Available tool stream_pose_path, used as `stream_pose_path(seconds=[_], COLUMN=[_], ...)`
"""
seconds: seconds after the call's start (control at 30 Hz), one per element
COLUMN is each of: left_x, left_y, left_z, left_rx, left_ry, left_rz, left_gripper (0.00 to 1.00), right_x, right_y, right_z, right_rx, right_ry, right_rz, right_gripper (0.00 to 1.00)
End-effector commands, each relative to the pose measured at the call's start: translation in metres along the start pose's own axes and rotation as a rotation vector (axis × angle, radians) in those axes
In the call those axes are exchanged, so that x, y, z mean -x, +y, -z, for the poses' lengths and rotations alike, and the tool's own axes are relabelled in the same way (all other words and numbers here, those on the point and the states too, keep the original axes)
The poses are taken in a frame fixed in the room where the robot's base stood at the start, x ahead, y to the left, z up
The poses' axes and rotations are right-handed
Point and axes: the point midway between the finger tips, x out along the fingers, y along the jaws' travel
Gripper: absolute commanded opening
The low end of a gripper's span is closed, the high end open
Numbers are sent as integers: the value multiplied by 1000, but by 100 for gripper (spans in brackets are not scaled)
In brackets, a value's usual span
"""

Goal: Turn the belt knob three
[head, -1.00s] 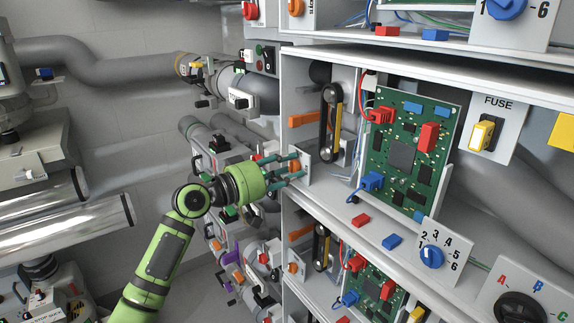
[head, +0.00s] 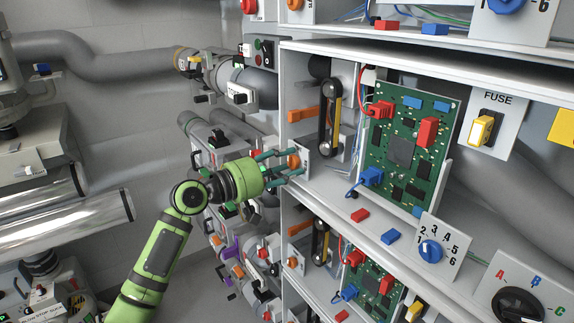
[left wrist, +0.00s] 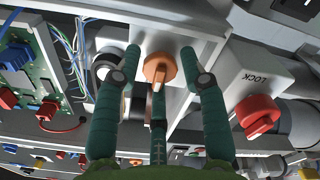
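The orange belt knob (head: 293,161) sits on a small white plate at the left edge of the middle shelf, beside a black belt (head: 330,119) on two pulleys. My left gripper (head: 297,162) is at this knob, with its green fingers reaching to the plate. In the left wrist view the knob (left wrist: 159,69) shows between the spread fingertips of the left gripper (left wrist: 160,52), with its handle pointing down the picture. The fingers look open around it; a gap shows on both sides. A third finger lies below the knob. My right gripper is in neither view.
A circuit board (head: 402,145) and a blue numbered knob (head: 430,251) are right of the belt. A red knob (left wrist: 257,115) on a LOCK panel is close right of the fingers in the left wrist view. Another orange knob (head: 292,262) is on the shelf below. Pipes fill the left.

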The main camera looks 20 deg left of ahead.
Motion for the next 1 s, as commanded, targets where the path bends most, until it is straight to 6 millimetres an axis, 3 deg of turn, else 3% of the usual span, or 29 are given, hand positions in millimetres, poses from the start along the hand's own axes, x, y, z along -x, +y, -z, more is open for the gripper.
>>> stream_pose_path(seconds=[0.53,0.7,1.0], left_x=[101,114,116], left_y=[-1,0,0], left_z=[-2,-2,-1], left_rx=[2,1,1], left_ry=[-5,-4,-4], left_rz=[3,2,1], left_gripper=[42,42,42], right_x=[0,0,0], right_y=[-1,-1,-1], right_z=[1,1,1], right_rx=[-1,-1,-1], right_ry=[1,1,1], right_rz=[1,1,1], right_gripper=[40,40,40])
